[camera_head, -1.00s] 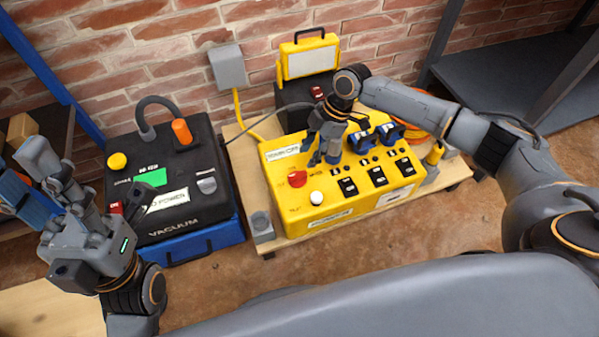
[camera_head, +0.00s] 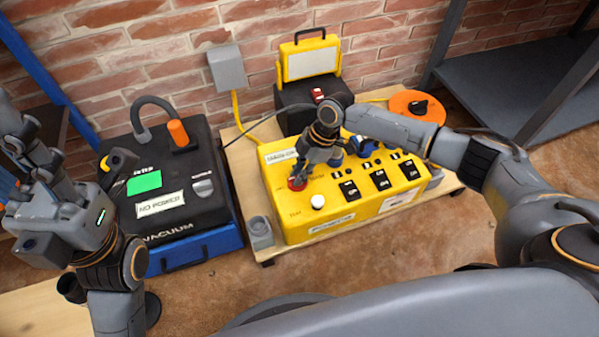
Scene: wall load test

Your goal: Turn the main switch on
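The yellow power box (camera_head: 345,222) sits on a low wooden board. A red rotary knob (camera_head: 297,184) is at the left of its top face, with a white button (camera_head: 317,202) just in front of it. My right gripper (camera_head: 304,176) points down at the red knob, and its fingertips cover part of it. I cannot tell whether the fingers touch or grip the knob. My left gripper (camera_head: 77,165) is raised at the far left, its fingers apart and empty, in front of the black vacuum unit.
The black vacuum unit (camera_head: 190,212) with a "NO POWER" label and green display stands left of the box. A yellow work lamp (camera_head: 309,60) and an orange cable reel (camera_head: 412,104) are behind it. A grey wall box (camera_head: 227,68) feeds a yellow cable down.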

